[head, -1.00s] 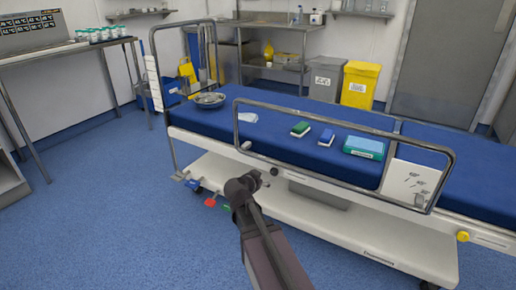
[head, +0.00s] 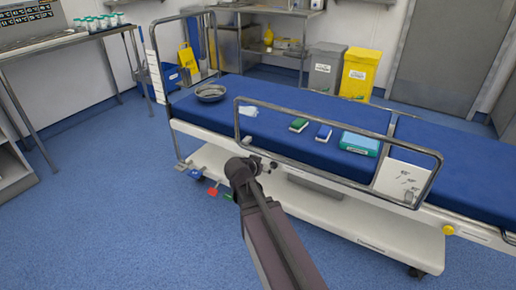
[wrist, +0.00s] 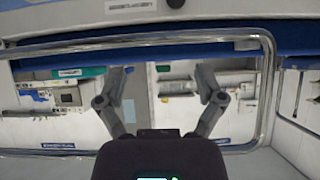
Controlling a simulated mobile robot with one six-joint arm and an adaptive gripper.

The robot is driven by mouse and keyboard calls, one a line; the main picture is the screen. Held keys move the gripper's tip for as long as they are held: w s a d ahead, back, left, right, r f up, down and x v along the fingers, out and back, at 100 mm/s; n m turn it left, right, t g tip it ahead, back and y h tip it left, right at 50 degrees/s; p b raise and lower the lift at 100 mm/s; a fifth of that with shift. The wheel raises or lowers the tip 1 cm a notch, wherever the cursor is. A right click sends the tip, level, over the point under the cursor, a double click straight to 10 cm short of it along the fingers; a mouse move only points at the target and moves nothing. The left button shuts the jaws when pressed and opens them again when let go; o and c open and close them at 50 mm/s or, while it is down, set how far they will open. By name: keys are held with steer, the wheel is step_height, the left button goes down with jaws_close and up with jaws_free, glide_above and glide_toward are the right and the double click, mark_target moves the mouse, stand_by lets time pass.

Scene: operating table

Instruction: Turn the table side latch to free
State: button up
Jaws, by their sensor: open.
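The operating table has a blue mattress (head: 290,124) and a metal side rail (head: 340,118) along its near side. A small white fitting (head: 247,140) shows at the rail's left end, and a yellow round knob (head: 448,230) sits on the table's side at the right. I cannot tell for sure which of these is the side latch. My gripper (head: 263,164) is at the near side of the table, low by the left part of the rail. In the wrist view my gripper (wrist: 165,74) is open with nothing between its fingers, and the rail (wrist: 150,42) spans the picture.
A white lower base (head: 350,228) juts out below. Coloured pedals (head: 212,191) are at the left foot. Blue floor is clear in front.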

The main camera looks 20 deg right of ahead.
steer(key=s+a+r+n+g+y+p, duration=0.2)
steer(key=s+a+r+n+p, duration=0.1)
steer(key=r+p, duration=0.7)
steer(key=s+p, duration=0.1)
steer(key=p, duration=0.3)
steer(key=shift+s+r+g+y, duration=0.15)
steer(key=shift+s+g+y, duration=0.25)
steer(key=shift+a, duration=0.1)
stand_by(0.4)
steer(key=s+a+f+n+g+y, duration=0.3)
steer(key=s+a+n+g+y, duration=0.1)
steer(key=s+a+n, duration=0.3)
steer(key=shift+s+a+f+y, duration=0.25)
steer(key=shift+s+a+y, duration=0.65)
steer(key=shift+a, duration=0.25)
steer(key=c, duration=0.4)
